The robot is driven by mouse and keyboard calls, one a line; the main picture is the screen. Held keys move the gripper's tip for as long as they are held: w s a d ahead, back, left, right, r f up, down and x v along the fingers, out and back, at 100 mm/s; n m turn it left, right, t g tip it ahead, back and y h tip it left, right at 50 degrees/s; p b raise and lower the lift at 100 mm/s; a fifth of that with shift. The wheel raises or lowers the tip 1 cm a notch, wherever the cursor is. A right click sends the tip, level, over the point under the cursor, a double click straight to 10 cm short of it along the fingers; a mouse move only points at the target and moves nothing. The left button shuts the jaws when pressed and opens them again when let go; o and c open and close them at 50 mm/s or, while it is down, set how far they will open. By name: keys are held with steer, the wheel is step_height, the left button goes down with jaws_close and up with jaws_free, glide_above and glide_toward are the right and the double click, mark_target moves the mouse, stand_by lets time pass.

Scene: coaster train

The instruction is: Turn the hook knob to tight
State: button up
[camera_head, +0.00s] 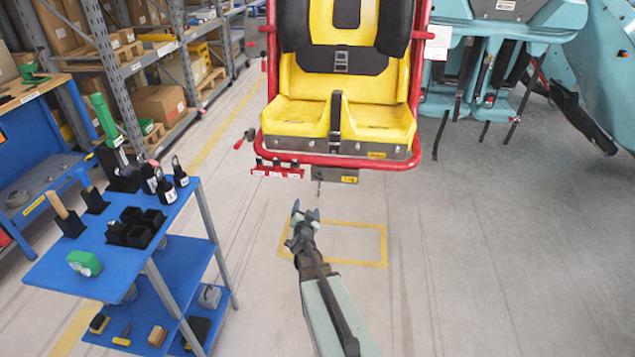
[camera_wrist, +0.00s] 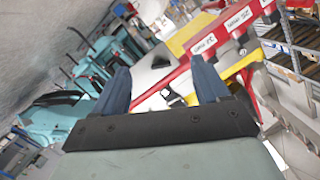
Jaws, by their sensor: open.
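My gripper (camera_head: 305,211) is open and empty in the head view, below the front of the yellow and red coaster seat (camera_head: 300,117). Its two blue fingers (camera_wrist: 163,84) point at the seat's underside in the wrist view, apart from it. The labelled red strip also shows in the wrist view (camera_wrist: 222,38). A thin dark hook-like part (camera_head: 318,188) hangs under the seat, just above my gripper. I cannot tell which knob is the hook knob, or its setting.
A blue cart (camera_head: 130,262) with bottles and black holders stands at the left. Shelves of boxes (camera_head: 160,103) stand behind it. A teal machine (camera_head: 510,30) is at the right. A yellow floor outline (camera_head: 383,245) lies beneath the seat; the floor to its right is clear.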

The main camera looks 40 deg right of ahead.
step_height(320, 180, up, 3)
steer(key=s+d+m+h, duration=0.1)
steer(key=d+h, duration=0.1)
steer(key=h, duration=0.1)
glide_toward(319, 177)
steer(key=x, duration=0.8)
steer(key=shift+f, duration=0.15)
steer(key=shift+a, duration=0.2)
steer(key=c, duration=1.1)
steer(key=shift+o, duration=0.2)
